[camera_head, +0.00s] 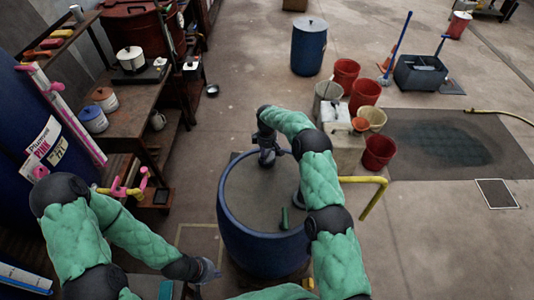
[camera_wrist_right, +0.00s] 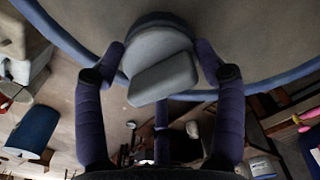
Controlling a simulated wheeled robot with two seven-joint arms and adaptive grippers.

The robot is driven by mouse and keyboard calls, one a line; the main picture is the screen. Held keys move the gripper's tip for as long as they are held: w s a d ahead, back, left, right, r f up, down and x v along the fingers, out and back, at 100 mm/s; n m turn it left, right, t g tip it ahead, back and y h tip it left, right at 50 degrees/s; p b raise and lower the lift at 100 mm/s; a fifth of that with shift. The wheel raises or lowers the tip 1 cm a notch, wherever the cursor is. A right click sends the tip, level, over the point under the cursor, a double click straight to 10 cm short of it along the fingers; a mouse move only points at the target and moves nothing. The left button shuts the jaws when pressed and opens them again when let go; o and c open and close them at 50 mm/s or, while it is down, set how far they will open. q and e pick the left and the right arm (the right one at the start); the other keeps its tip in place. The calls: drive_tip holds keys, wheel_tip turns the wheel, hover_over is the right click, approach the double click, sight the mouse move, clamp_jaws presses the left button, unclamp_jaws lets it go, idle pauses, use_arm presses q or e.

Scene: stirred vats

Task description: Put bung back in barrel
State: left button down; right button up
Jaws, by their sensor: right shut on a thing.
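The blue barrel (camera_head: 243,238) stands upright in the middle of the head view, with a grey-brown top inside its blue rim. My right gripper (camera_head: 267,158) is at the far rim of the barrel, pointing down. In the right wrist view its two fingers (camera_wrist_right: 163,72) are shut on the grey bung (camera_wrist_right: 162,78), which has a raised block-like grip. The bung is over the barrel top near the rim; whether it touches the top I cannot tell. My left gripper (camera_head: 207,272) is low, left of the barrel and apart from it; its jaws are too small to read.
A small green object (camera_head: 284,219) lies on the barrel top. A yellow bent pipe (camera_head: 373,197) and red buckets (camera_head: 380,151) stand right of the barrel. A wooden bench (camera_head: 125,125) with pots is at the left. Another blue drum (camera_head: 309,49) stands behind on open floor.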

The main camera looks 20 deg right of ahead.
sight(267, 151)
drive_tip(key=shift+f, duration=0.3)
drive_tip(key=o, duration=1.1)
drive_tip(key=shift+o, duration=0.2)
drive_tip(key=shift+r, duration=0.1)
drive_tip(key=shift+r, duration=0.55)
wheel_tip(267, 151, up, 11)
drive_tip(key=p, duration=0.1)
drive_tip(key=shift+r, duration=0.15)
drive_tip(key=shift+r, duration=0.1)
